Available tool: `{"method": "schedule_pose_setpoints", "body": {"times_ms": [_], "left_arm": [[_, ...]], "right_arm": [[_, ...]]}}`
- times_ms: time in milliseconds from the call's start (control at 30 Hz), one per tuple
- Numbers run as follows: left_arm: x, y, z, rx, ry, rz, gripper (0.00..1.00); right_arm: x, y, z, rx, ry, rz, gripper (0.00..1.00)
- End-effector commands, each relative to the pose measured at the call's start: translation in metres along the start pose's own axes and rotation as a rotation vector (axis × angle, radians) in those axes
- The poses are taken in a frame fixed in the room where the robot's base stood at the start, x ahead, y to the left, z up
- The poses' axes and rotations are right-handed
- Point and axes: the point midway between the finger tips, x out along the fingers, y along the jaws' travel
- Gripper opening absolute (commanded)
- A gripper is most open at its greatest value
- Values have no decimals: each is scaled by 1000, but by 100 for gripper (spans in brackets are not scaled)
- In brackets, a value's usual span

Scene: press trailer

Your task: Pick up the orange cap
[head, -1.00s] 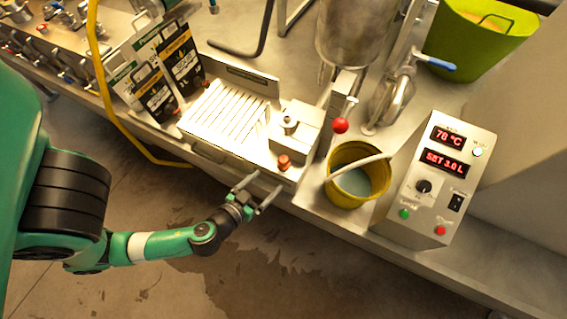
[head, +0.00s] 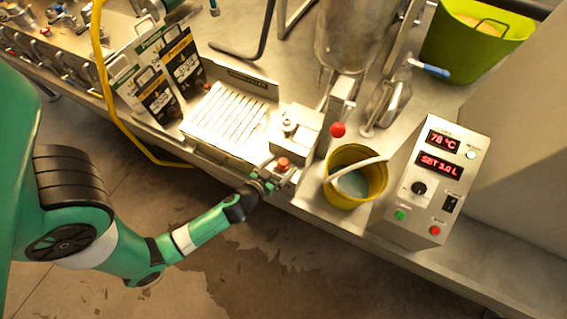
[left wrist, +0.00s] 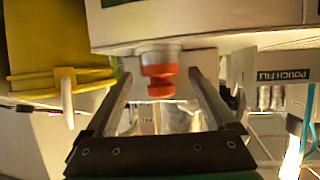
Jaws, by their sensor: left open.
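The orange cap (head: 284,163) is on a small spout at the front of the steel filling block (head: 297,131), beside the slotted tray. My left gripper (head: 276,172) is open at the cap, with its fingers on either side of it. In the left wrist view the cap (left wrist: 159,70) hangs from a pale neck, between and just beyond the tips of the open fingers (left wrist: 161,78). Gaps show on both sides of the cap. My right gripper is not in view.
A yellow bucket (head: 333,184) with pale liquid stands right of the block. A control box (head: 412,215) reads 78 °C. A red ball knob (head: 338,130) is above the bucket.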

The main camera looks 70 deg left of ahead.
Motion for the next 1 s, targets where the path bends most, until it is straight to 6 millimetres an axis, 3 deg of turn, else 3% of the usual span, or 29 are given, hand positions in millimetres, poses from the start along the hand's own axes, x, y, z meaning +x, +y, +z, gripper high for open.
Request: {"method": "schedule_pose_setpoints", "body": {"times_ms": [133,633,1000], "left_arm": [[0,0,0,0,0,0,90],[-1,0,0,0,-1,0,0],[-2,1,-5,0,1,1,0]], "right_arm": [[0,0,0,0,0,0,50],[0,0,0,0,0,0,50],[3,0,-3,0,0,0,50]]}}
